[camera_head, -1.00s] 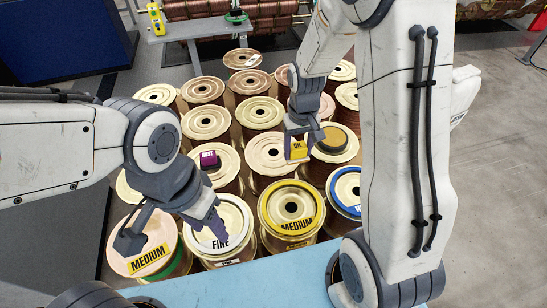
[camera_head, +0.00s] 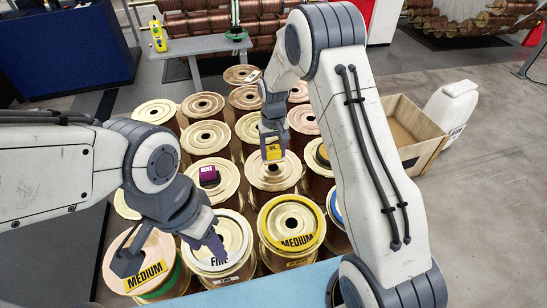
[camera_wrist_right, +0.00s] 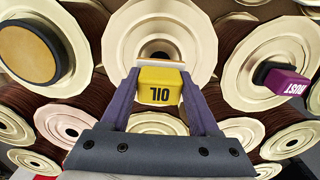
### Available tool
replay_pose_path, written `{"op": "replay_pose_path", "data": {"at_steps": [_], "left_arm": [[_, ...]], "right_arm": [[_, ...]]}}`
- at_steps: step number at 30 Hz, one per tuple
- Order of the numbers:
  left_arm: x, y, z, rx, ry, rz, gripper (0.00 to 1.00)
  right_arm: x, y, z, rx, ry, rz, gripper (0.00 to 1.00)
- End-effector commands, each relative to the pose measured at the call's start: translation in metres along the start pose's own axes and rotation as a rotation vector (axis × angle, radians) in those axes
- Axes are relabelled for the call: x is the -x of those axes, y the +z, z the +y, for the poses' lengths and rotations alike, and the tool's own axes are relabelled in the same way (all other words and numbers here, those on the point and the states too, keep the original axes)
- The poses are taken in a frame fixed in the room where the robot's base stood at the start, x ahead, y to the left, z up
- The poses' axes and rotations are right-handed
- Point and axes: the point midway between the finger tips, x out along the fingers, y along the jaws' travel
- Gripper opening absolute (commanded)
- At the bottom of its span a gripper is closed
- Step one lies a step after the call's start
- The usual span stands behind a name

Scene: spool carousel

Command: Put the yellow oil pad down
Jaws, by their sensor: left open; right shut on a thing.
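The yellow oil pad (camera_head: 273,152) is a small yellow block with a dark OIL label. My right gripper (camera_head: 272,142) is shut on it, above a pale spool top near the middle of the group. In the right wrist view, the oil pad (camera_wrist_right: 159,86) sits between the purple fingers, in front of a pale spool flange; whether it touches the flange I cannot tell. My left gripper (camera_head: 170,258) is open and empty, over the front-left spools labelled MEDIUM (camera_head: 146,276) and FINE (camera_head: 220,262).
A purple RUST block (camera_head: 208,175) lies on the spool left of the oil pad; it also shows in the right wrist view (camera_wrist_right: 287,83). Many spools stand close together. An open wooden crate (camera_head: 418,150) is at right, a grey bench (camera_head: 199,46) behind. Light blue surface (camera_head: 260,287) in front.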

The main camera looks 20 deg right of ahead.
Motion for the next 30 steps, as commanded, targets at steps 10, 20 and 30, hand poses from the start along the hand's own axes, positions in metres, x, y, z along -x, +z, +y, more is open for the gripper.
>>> {"op": "replay_pose_path", "data": {"at_steps": [10,20,30], "left_arm": [[0.009,0.000,0.001,0.000,0.000,0.000,0.50],[0.006,0.000,0.001,0.000,0.000,0.000,0.50],[0.007,0.000,0.001,0.000,0.000,0.000,0.50]], "right_arm": [[-0.036,0.001,0.000,0.000,0.000,0.000,0.10],[-0.040,0.001,0.000,0.000,0.000,-0.001,0.66],[-0.039,0.001,0.000,0.000,0.000,-0.001,0.92]]}}
